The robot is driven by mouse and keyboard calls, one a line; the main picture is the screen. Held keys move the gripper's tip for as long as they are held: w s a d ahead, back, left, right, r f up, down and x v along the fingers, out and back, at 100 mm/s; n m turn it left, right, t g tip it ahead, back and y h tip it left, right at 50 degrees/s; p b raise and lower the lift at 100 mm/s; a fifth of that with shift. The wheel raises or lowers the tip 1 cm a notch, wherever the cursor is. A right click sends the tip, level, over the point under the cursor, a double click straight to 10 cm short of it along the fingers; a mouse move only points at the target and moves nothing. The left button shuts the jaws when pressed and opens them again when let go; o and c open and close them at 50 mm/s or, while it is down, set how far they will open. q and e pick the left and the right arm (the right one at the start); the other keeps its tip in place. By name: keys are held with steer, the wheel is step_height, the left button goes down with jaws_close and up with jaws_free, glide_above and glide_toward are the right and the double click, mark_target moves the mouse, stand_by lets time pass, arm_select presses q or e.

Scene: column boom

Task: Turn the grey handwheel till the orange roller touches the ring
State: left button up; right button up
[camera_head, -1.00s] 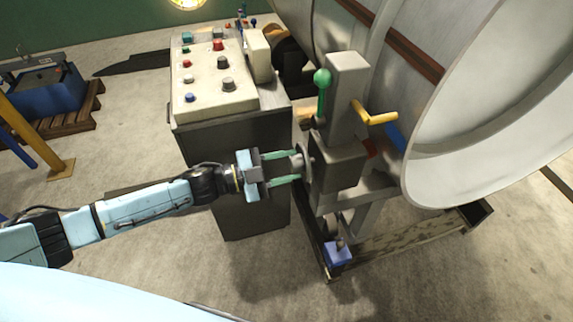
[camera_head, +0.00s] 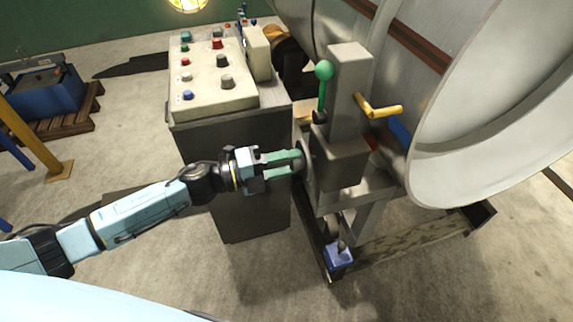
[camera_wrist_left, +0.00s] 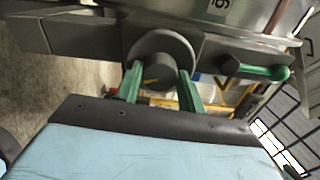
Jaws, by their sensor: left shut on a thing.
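The grey handwheel (camera_head: 309,166) is on the left side of the grey column block, seen edge-on and partly covered by my fingers. In the left wrist view its round grey disc (camera_wrist_left: 160,42) shows, with a hub between my fingers. My left gripper (camera_head: 296,161) is shut on the handwheel, one green finger on each side of the hub. The ring is probably the large pale rim (camera_head: 413,185) at right. I cannot make out the orange roller with certainty or see its contact with the ring. My right gripper is not in view.
A control cabinet (camera_head: 230,190) with several buttons stands just behind my left arm. A green-knobbed lever (camera_head: 323,85) and a yellow crank (camera_head: 378,108) are on the column, close to my gripper. A blue box (camera_head: 338,255) sits below.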

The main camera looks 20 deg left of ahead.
arm_select(q)
steer(key=shift+m, duration=0.6)
steer(key=shift+m+b, duration=0.4)
steer(key=shift+m, duration=0.1)
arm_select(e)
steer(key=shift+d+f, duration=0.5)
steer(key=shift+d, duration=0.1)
arm_select(q)
steer(key=o, duration=1)
steer(key=v, duration=1.3)
steer(key=shift+s+a+b, duration=0.15)
steer(key=shift+a+b, duration=0.05)
steer(key=shift+b, duration=0.15)
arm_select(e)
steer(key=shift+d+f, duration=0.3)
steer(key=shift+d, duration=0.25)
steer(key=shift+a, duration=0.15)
